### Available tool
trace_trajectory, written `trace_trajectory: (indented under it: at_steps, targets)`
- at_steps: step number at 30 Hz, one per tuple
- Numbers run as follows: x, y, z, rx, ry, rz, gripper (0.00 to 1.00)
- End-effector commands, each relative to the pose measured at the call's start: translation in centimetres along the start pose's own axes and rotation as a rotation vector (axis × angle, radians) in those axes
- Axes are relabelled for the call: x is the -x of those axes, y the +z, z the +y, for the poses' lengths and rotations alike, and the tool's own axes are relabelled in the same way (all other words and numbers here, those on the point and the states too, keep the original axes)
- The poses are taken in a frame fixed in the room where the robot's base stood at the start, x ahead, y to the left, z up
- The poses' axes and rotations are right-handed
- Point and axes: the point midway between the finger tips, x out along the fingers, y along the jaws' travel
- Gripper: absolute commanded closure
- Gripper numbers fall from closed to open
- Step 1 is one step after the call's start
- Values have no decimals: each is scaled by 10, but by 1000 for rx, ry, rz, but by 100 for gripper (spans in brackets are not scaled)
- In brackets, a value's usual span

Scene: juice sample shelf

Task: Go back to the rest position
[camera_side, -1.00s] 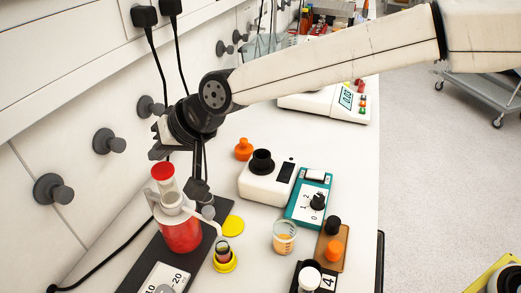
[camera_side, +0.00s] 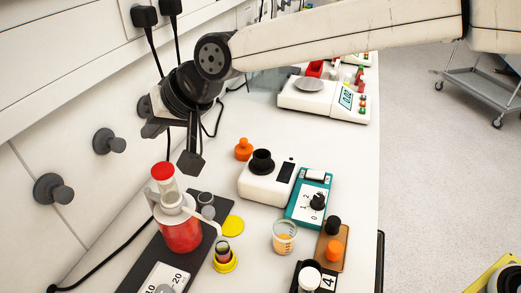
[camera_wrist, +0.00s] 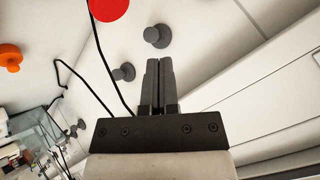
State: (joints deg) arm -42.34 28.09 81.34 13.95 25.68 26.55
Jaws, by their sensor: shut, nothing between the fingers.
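My gripper (camera_side: 190,163) hangs in the air near the wall, above and behind the red bottle dispenser (camera_side: 181,228). Its fingers are closed together and hold nothing. In the wrist view my gripper (camera_wrist: 160,65) shows its two dark fingers side by side, pointing toward the wall. The dispenser stands on a dark board with its red cap on top, apart from the gripper. Part of a red disc shows at the top of the wrist view.
A white device with a black top (camera_side: 267,182), a teal device (camera_side: 309,198), an orange stopper (camera_side: 243,149) and a beaker (camera_side: 284,237) stand on the bench. A balance (camera_side: 325,98) is further back. Wall knobs (camera_side: 108,142) stick out. Black cables hang near the gripper.

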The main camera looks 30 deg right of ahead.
Motion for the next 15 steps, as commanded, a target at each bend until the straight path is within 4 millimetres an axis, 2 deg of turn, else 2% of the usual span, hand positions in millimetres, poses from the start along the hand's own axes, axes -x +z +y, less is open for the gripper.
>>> trace_trajectory:
  at_steps: [11, 15]
  targets:
    - [0, 0, 1, 0, 1, 0, 100]
    - [2, -1, 12, 0, 17, 0, 100]
